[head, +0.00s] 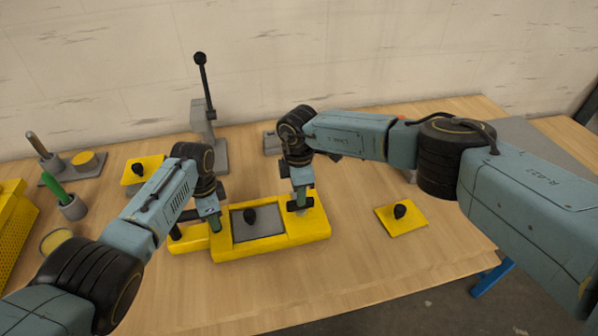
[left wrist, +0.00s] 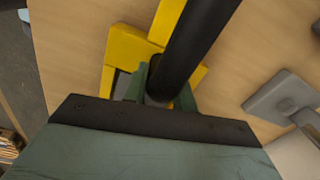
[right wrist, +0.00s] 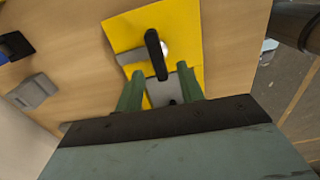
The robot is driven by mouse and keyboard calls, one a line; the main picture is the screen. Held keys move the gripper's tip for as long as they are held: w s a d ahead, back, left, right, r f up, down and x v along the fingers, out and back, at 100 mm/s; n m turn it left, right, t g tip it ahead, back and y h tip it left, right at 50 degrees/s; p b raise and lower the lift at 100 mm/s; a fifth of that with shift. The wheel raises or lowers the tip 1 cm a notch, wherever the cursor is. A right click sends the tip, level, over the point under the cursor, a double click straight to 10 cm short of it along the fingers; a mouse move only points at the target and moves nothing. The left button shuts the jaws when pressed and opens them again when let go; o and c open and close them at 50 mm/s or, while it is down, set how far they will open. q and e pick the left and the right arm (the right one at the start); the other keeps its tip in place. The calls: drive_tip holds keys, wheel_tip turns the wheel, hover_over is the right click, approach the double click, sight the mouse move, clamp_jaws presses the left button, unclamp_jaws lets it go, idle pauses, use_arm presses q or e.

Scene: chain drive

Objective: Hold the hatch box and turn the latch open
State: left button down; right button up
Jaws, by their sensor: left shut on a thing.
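My right gripper (head: 300,203) is over the box's right end, fingers pointing down. In the right wrist view its fingers (right wrist: 160,88) are apart, with the black latch (right wrist: 156,55) just beyond and between them. I cannot tell whether they touch it.
A yellow plate with a black knob (head: 401,219) lies to the right, another (head: 140,171) at the back left. A grey lever stand (head: 207,125) is behind the box. A green-handled tool in a cup (head: 70,206) and a yellow perforated bin (head: 12,225) are left. The table in front is clear.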

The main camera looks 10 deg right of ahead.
use_arm(q)
drive_tip(key=shift+d, duration=0.1)
use_arm(e)
wheel_tip(320, 180, up, 7)
drive_tip(key=shift+r, duration=0.1)
idle(0.3)
use_arm(q)
drive_tip(key=c, duration=1.1)
unclamp_jaws()
drive_tip(key=shift+o, duration=0.2)
